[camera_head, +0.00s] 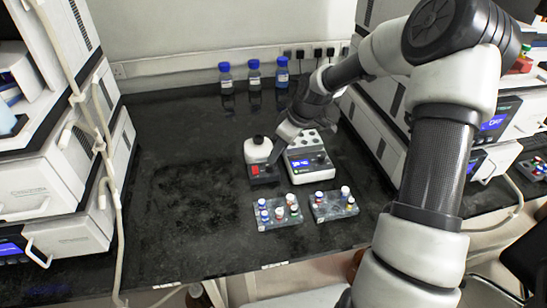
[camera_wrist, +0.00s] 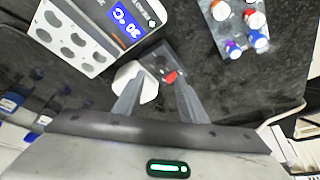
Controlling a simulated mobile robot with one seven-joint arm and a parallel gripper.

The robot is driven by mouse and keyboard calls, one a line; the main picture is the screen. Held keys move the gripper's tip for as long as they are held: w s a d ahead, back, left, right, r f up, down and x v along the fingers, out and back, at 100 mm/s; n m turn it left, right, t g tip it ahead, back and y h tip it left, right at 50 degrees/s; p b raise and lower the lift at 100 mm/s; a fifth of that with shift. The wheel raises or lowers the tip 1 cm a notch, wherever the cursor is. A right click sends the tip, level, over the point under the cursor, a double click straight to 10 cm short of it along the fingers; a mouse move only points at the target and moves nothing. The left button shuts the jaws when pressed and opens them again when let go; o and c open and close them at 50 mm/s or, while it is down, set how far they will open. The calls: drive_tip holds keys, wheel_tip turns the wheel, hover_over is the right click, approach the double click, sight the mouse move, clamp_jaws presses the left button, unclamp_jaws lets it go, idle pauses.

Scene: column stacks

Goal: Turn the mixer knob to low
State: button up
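The mixer (camera_head: 258,158) is a small unit with a white rounded body, a black top and a dark base with a red switch (camera_head: 255,170). It stands mid-bench, left of the white heat block. In the wrist view the mixer's white body (camera_wrist: 136,76) and red switch (camera_wrist: 170,77) lie ahead of my fingertips. My gripper (camera_wrist: 158,86) has its two grey fingers apart with nothing clasped. In the head view my gripper (camera_head: 283,140) reaches down over the mixer's right side. The knob and its setting are too small to make out.
The heat block (camera_head: 308,165) with a blue display stands close right of the mixer. Two racks of capped vials (camera_head: 276,221) (camera_head: 336,212) sit in front. Several blue-capped bottles (camera_head: 254,75) stand by the back wall. The bench left of the mixer is clear.

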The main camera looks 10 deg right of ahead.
drive_tip(key=p+v, duration=0.1)
drive_tip(key=v, duration=0.9)
drive_tip(key=shift+r, duration=0.35)
